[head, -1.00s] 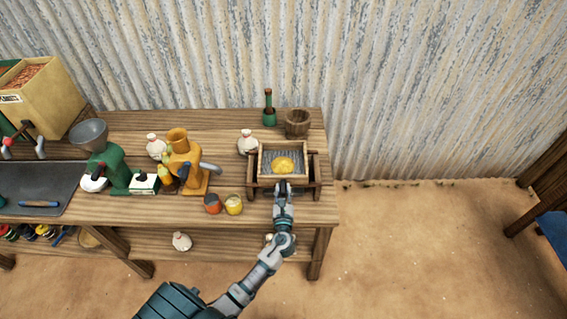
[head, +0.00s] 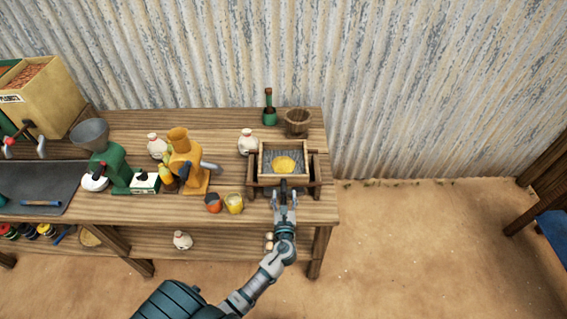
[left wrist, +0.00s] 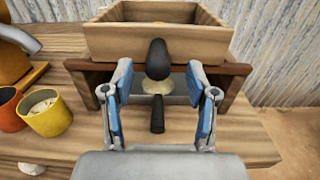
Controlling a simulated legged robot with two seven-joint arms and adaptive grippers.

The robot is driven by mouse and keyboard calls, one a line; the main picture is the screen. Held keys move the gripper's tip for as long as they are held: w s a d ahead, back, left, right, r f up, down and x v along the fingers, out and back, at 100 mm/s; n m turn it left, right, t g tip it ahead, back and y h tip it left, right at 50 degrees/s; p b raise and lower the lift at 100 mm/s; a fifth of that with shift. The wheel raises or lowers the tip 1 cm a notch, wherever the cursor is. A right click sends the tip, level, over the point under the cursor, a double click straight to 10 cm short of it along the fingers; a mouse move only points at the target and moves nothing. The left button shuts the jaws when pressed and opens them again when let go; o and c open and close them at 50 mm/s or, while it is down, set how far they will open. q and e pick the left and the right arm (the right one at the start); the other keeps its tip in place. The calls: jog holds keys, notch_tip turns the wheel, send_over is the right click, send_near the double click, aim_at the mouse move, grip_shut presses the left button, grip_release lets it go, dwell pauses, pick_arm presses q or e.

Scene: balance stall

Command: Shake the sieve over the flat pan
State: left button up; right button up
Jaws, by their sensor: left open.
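The sieve (head: 268,165) is a square wooden box with a grey mesh and a yellow heap (head: 284,163) in it. It rests on a dark wooden stand (head: 316,170) at the bench's right end. In the left wrist view its front wall (left wrist: 190,44) and dark knob-like handle (left wrist: 157,58) show. Beneath is a grey flat surface, seemingly the flat pan (left wrist: 178,100), with a pale heap and a dark handle (left wrist: 157,118). My left gripper (head: 284,198) is open in front of the sieve, its fingers either side of the handles, apparently not touching. My right gripper is out of view.
An orange cup (head: 212,203) and a yellow cup (head: 234,204) stand left of the stand. An orange mill (head: 182,165) is further left.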

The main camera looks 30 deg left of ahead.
pick_arm(q)
jog(key=v, duration=0.5)
jog(key=shift+p, duration=0.35)
jog(key=s+d+f+n+g+h, duration=0.1)
jog(key=s+f+n+g+h, duration=0.2)
jog(key=f, duration=0.8)
jog(key=s+d+f+n+g+h, duration=0.15)
jog(key=s+f+n, duration=0.3)
jog(key=f, duration=0.75)
jog(key=s+d+f+n+g+h, duration=0.1)
jog(key=s+f+n+g+h, duration=0.3)
jog(key=f, duration=0.7)
jog(key=s+f+n+g, duration=0.2)
jog(key=s+f+n, duration=0.3)
jog(key=s, duration=0.5)
jog(key=s+f+n+g, duration=0.2)
jog(key=s+f+n, duration=0.3)
jog(key=s, duration=0.6)
jog(key=s+f+n+g, duration=0.2)
jog(key=s+f+n, duration=0.4)
jog(key=s, duration=0.5)
jog(key=shift+s+d+f+h, duration=0.15)
jog(key=shift+d+f+h, duration=0.2)
jog(key=shift+d, duration=0.1)
